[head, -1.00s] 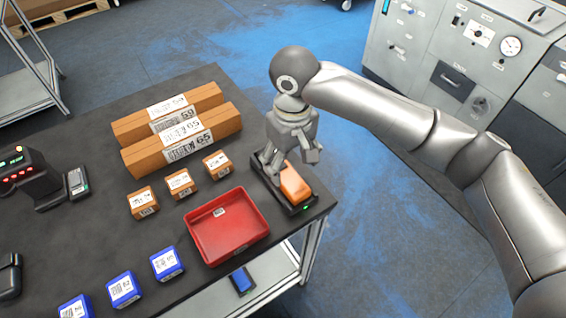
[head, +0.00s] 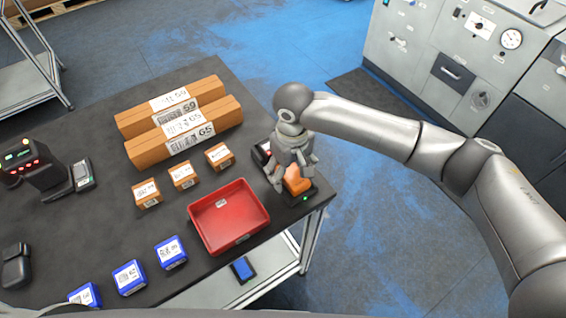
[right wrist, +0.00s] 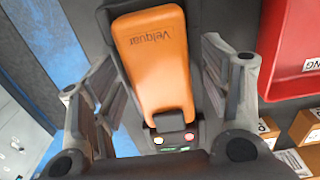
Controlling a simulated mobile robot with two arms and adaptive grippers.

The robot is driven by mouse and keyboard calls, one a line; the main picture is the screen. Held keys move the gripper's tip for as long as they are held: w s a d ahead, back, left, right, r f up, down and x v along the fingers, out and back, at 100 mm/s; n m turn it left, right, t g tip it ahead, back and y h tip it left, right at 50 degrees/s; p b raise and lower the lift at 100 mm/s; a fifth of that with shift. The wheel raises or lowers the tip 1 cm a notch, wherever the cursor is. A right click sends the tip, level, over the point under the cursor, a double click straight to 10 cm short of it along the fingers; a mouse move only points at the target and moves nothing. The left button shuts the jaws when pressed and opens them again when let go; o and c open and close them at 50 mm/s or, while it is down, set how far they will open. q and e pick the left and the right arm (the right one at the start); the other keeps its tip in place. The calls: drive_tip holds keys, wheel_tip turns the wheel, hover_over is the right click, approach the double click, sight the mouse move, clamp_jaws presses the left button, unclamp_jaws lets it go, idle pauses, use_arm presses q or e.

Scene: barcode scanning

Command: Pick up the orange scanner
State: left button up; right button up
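The orange scanner (head: 297,181) lies in a black cradle (head: 305,198) with a green light, at the table's right edge. My right gripper (head: 292,172) is above it with its fingers spread on either side, partly hiding it. In the right wrist view the scanner (right wrist: 156,62) shows its orange back between the two fingers of the right gripper (right wrist: 160,72), with gaps on both sides. The gripper is open and holds nothing. My left gripper is not in view.
A red tray (head: 258,222) stands just left of the cradle. Small brown boxes (head: 183,175), blue boxes (head: 129,277) and two long brown cartons (head: 184,131) lie on the dark table (head: 90,225). A black device (head: 40,172) stands at the left. Floor is clear right of the table.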

drive_tip(key=shift+r, duration=0.1)
drive_tip(key=c, duration=1.1)
